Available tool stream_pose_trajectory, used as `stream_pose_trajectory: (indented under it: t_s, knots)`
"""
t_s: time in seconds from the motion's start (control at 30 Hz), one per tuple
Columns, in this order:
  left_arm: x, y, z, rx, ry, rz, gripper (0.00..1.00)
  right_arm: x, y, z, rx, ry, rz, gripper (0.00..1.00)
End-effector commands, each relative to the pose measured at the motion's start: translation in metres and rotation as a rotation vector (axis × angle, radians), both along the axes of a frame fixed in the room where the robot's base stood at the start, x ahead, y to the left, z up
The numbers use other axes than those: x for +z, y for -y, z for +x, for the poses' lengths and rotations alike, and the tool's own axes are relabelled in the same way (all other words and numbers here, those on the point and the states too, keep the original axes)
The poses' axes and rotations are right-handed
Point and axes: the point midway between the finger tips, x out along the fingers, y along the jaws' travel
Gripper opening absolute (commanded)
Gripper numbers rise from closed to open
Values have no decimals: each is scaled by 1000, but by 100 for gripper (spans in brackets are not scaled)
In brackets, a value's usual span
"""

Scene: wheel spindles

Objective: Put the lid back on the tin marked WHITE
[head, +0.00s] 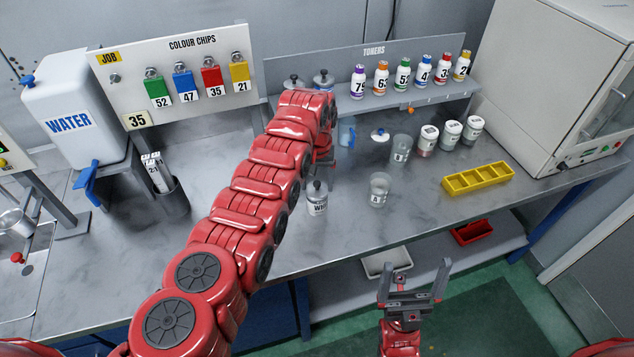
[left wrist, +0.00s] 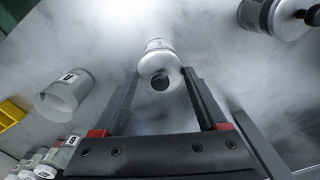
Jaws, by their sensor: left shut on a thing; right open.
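The tin marked WHITE (head: 317,206) stands upright on the bench, its label partly readable. A pale lid with a black knob (left wrist: 161,80) is at its top in the left wrist view, with the tin's body (left wrist: 157,46) beyond it. My left gripper (head: 321,172) reaches down from behind the arm and is shut on the lid, one finger on each side in the left wrist view (left wrist: 162,74). I cannot tell whether the lid is fully seated. My right gripper (head: 414,280) is open and empty in front of the bench.
A clear cup (head: 380,190) stands right of the tin. Another lid (head: 380,136), a cup (head: 400,150) and labelled white cups (head: 450,134) are farther back. A yellow tray (head: 478,180) lies right. Another lidded tin (left wrist: 262,14) is near the left gripper.

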Motion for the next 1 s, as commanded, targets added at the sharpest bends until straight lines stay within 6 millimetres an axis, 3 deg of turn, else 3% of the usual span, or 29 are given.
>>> stream_pose_trajectory:
  t_s: [0.4, 0.43, 0.57, 1.0]
  knots:
    - [0, 0, 0, 0, -1, 0, 23, -1, 0, 0, 0, 0, 0, 100]
    - [0, 0, 0, 0, -1, 0, 78, -1, 0, 0, 0, 0, 0, 100]
    - [0, 0, 0, 0, 0, 0, 100, -1, 0, 0, 0, 0, 0, 100]
    - [2, 0, 0, 0, 0, 0, 100, 0, 0, 0, 0, 0, 0, 100]
